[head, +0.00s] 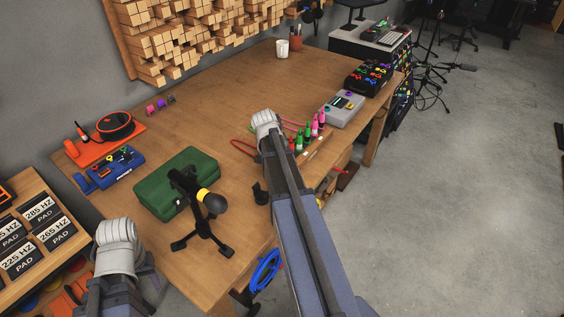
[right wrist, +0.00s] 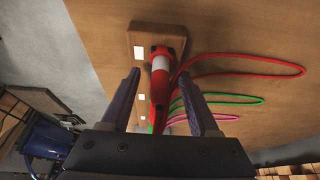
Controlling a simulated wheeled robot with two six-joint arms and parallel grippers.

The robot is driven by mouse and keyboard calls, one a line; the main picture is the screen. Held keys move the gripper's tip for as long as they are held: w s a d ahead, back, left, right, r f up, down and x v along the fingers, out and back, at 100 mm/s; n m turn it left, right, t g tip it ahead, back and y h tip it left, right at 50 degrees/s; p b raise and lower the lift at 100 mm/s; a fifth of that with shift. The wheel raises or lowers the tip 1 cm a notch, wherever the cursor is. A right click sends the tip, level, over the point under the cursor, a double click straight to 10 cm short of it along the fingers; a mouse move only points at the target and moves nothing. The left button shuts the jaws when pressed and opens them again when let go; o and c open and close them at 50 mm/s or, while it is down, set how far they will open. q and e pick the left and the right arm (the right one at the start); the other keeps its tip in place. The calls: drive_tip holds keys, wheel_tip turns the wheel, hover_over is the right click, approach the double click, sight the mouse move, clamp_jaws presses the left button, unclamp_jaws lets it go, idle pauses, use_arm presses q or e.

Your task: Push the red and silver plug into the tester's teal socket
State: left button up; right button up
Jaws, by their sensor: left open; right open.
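In the right wrist view a red plug with a silver-white band (right wrist: 161,64) stands in a wooden rack (right wrist: 143,42). My right gripper (right wrist: 162,82) is open, with one finger to each side of the plug and gaps between; in the head view it is hidden behind my arm. A grey box with a small screen (head: 343,109), possibly the tester, sits right of the rack in the head view; I cannot make out a teal socket. My left gripper (head: 149,281) is low at the left of the head view, open and apart from these things.
Green and pink plugs (head: 315,127) stand in the same rack, with loose cords (right wrist: 250,66) beside them. A black box with coloured knobs (head: 369,77), a green case (head: 177,182) and a microphone stand (head: 203,238) are on the table. The table's far middle (head: 215,95) is clear.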

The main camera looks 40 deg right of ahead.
clamp_jaws()
idle(0.4)
idle(0.4)
wheel_tip(320, 180, up, 10)
drive_tip(key=p, duration=1)
drive_tip(key=shift+s, duration=0.1)
